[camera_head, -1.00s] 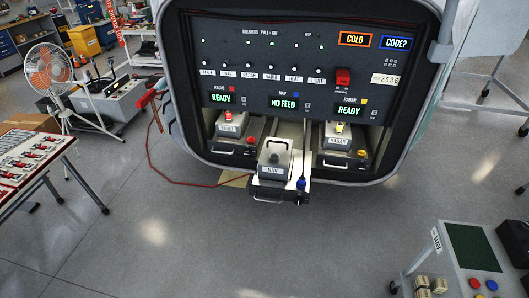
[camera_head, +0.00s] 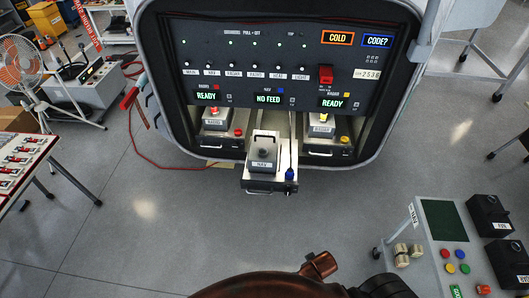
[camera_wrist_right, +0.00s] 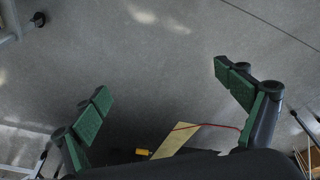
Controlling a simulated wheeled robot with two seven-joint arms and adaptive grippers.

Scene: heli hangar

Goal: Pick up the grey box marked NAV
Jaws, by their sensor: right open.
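The grey box marked NAV (camera_head: 263,156) sits upright on a pulled-out tray (camera_head: 270,185) in the middle bay of the helicopter panel, in the head view. It has a dark handle or knob on top, and a blue connector (camera_head: 290,175) stands at its right on the tray. My right gripper (camera_wrist_right: 165,85) shows in its wrist view with its green-padded fingers wide apart and nothing between them, over bare floor. The box is not in that wrist view. In the head view only part of my arm shows at the bottom edge. My left gripper is not in view.
Two more grey boxes, at left (camera_head: 216,118) and right (camera_head: 321,126), sit in the neighbouring bays. The panel (camera_head: 290,60) rises above; its middle display reads NO FEED. A bench (camera_head: 445,235) with buttons and black boxes (camera_head: 488,215) stands at right. The floor before the tray is clear.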

